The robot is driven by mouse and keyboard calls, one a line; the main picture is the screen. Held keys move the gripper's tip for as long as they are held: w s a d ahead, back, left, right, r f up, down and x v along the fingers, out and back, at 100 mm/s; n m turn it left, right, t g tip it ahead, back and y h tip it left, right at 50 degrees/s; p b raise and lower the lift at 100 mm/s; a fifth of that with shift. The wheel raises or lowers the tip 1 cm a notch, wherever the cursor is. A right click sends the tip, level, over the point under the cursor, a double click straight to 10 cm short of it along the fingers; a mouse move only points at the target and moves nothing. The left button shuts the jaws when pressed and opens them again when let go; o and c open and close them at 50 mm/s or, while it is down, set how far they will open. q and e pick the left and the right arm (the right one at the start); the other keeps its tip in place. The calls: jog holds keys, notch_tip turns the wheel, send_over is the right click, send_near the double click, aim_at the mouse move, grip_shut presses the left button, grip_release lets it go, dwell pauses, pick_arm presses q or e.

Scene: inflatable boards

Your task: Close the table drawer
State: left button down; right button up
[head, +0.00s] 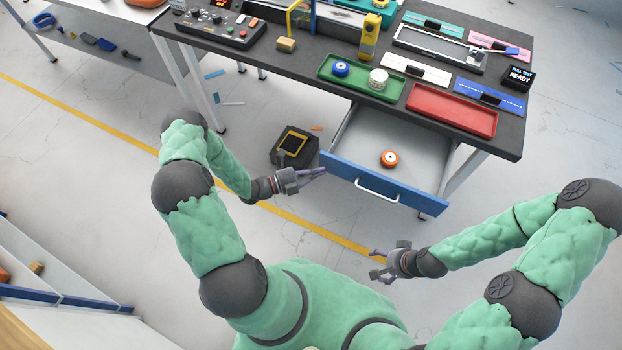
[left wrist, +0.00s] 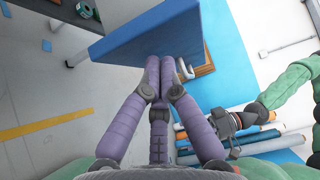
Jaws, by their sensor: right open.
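The table drawer (head: 345,133) is pulled out from under the dark table, with a blue front (head: 410,196) and a white bar handle (head: 377,192). An orange and white roll (head: 389,158) lies inside it. My left gripper (head: 322,171) is at the left end of the drawer front, its fingertips together with nothing between them. In the left wrist view the fingertips (left wrist: 158,60) reach the blue front (left wrist: 140,32), beside the handle (left wrist: 184,68); whether they touch it I cannot tell. My right gripper (head: 373,263) is open and empty, in front of the drawer and apart from it.
The table top (head: 300,62) holds a green tray (head: 330,73), a red tray (head: 450,108), a yellow bottle (head: 369,37) and several boards. A black box (head: 293,146) with a yellow-edged top stands on the floor left of the drawer. The floor before the drawer is clear.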

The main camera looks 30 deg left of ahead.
pick_arm(q)
jog(key=shift+w, duration=0.25)
